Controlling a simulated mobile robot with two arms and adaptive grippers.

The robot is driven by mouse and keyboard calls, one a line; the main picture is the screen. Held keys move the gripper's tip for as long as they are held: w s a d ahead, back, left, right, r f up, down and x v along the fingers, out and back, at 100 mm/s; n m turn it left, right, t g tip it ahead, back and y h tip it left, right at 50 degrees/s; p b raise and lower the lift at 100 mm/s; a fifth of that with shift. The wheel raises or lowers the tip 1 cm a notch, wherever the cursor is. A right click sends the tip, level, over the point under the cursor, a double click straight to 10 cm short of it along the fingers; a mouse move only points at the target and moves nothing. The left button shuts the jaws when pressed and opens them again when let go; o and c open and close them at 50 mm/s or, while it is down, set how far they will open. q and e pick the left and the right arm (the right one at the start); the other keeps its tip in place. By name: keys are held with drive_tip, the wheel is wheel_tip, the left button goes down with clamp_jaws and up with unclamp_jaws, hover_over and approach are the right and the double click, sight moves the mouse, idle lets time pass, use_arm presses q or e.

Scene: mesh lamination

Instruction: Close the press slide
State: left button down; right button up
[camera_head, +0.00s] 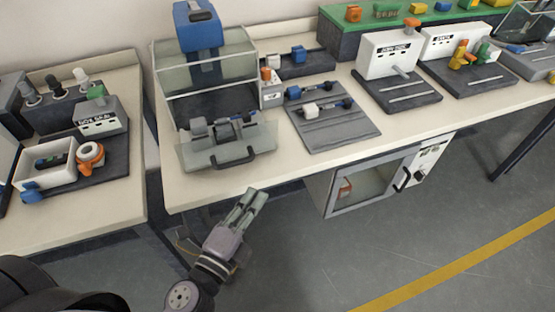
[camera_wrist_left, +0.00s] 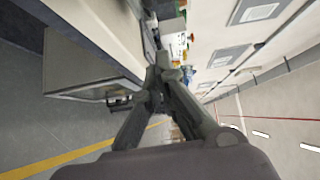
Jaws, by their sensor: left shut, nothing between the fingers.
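The press (camera_head: 200,60) stands at the back left of the middle table, with a blue top and a clear-walled housing. Its slide (camera_head: 190,160) is out in front of the housing, a clear plate with a dark handle (camera_head: 235,160) along its front edge. Grey and blue parts sit on the slide. My left gripper (camera_head: 255,193) is shut and empty, in front of the table edge, below and a little right of the handle, apart from it. It also shows in the left wrist view (camera_wrist_left: 163,62). My right gripper is not in view.
Right of the slide lies a grey mat (camera_head: 330,128) with blue and white parts. Under the table is a cabinet (camera_head: 365,185) with a clear door and a dark handle. A side table (camera_head: 95,215) stands at left. The floor in front is clear.

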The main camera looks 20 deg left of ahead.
use_arm(q)
drive_tip(key=p, duration=0.6)
approach(277, 138)
drive_tip(key=w+d, duration=0.1)
drive_tip(key=d, duration=0.2)
drive_tip(key=w, duration=0.1)
drive_tip(key=w+a, duration=0.1)
drive_tip(key=w, duration=0.1)
drive_tip(key=shift+a, duration=0.25)
drive_tip(key=shift+w+a+f, duration=0.1)
drive_tip(key=shift+w+a, duration=0.15)
drive_tip(key=shift+w, duration=0.1)
